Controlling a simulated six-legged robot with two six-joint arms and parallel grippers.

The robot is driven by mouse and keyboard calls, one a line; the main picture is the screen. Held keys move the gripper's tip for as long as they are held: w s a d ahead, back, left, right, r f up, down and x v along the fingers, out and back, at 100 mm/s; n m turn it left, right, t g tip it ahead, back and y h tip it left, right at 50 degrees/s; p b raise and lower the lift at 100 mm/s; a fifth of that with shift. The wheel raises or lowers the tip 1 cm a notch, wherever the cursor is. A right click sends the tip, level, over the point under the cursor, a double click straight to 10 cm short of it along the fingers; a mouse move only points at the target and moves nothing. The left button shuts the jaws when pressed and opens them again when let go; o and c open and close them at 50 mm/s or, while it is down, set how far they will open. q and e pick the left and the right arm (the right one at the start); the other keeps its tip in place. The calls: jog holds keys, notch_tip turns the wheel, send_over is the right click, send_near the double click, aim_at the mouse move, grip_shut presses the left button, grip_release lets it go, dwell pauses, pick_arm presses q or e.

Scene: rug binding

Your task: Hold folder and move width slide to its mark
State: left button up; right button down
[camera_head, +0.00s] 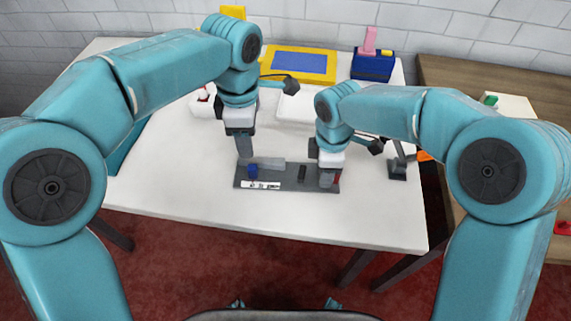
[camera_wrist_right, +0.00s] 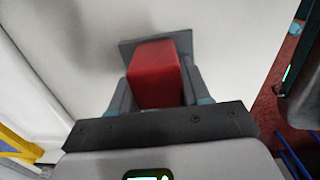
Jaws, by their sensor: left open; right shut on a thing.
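The folder appears to be a dark grey plate (camera_head: 285,185) lying flat near the front of the white table, with a lighter grey bar along its back. A small blue block (camera_head: 252,171), possibly the width slide, sits at its left part, behind a white strip with dark marks (camera_head: 261,185). My left gripper (camera_head: 246,157) is open, just above and behind the blue block; I cannot tell if it touches. My right gripper (camera_head: 328,181) is shut on a red block (camera_wrist_right: 157,75) at the plate's right end. The red block is mostly hidden in the head view.
A dark upright piece (camera_head: 302,173) stands on the plate between my grippers. Behind are a yellow-framed blue panel (camera_head: 298,63), a dark blue box (camera_head: 372,66) and a white tray (camera_head: 297,108). A dark stand (camera_head: 397,168) is right of the plate. The table front is clear.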

aim_at(252, 168)
pick_arm(q)
jog(key=f+m, duration=0.3)
jog(key=m, duration=0.3)
jog(key=f+m, duration=0.4)
jog(key=m, duration=0.2)
jog(key=f+m, duration=0.4)
jog(key=m, duration=0.2)
jog(key=shift+s+f, duration=0.2)
